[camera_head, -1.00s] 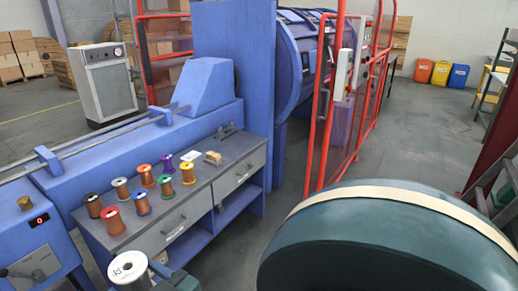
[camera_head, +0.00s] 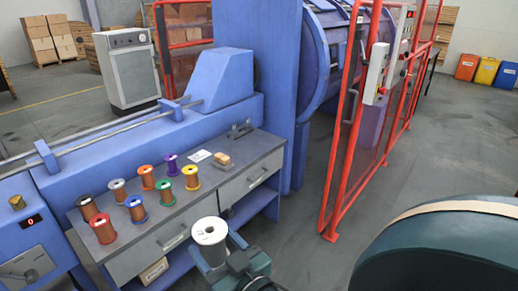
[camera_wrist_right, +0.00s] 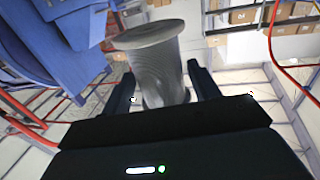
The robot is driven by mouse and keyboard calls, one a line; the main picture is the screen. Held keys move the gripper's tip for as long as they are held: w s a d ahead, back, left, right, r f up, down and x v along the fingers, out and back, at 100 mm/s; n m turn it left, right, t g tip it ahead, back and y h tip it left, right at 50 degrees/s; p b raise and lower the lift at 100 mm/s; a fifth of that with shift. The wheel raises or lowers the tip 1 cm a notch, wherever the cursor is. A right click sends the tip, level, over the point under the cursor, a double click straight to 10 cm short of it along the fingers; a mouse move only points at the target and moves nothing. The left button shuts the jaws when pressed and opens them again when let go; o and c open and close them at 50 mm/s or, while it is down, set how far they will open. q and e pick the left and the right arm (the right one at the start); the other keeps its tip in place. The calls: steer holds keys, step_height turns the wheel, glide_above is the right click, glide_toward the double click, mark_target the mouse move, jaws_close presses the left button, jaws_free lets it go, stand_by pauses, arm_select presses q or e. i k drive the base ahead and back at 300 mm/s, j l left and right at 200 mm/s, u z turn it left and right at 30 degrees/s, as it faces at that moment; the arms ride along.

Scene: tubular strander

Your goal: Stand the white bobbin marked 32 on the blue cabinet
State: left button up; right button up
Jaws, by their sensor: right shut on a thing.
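The white bobbin (camera_head: 209,234) is upright in my right gripper (camera_head: 226,258), in front of the grey-topped bench. A small dark mark shows on its top flange, too small to read. In the right wrist view the bobbin (camera_wrist_right: 158,72) sits between the two fingers, which are shut on it. A blue cabinet (camera_head: 38,244) with a red display stands at the left edge, with a small brass-coloured piece on its top. My left gripper is not in view.
The bench (camera_head: 160,222) has drawers and several coloured-flange copper bobbins, a white card (camera_head: 198,156) and a tan block (camera_head: 222,161). A red guard frame (camera_head: 345,150) stands to the right.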

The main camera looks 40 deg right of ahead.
mark_target(254, 145)
steer(key=i+l, duration=0.1)
steer(key=l, duration=0.2)
steer(key=l+z, duration=0.15)
steer(key=l, duration=0.15)
steer(key=i+l, duration=0.3)
steer(key=l, duration=0.25)
steer(key=i+l, duration=0.1)
steer(key=l, duration=0.25)
steer(key=i+l+z, duration=0.1)
steer(key=l, duration=0.3)
steer(key=i+l, duration=0.2)
steer(key=l, duration=0.15)
steer(key=i+l, duration=0.1)
steer(key=l, duration=0.3)
steer(key=i+l, duration=0.5)
steer(key=i+j, duration=0.2)
steer(key=i, duration=0.15)
steer(key=i+j, duration=0.2)
steer(key=i, duration=0.15)
steer(key=z, duration=0.05)
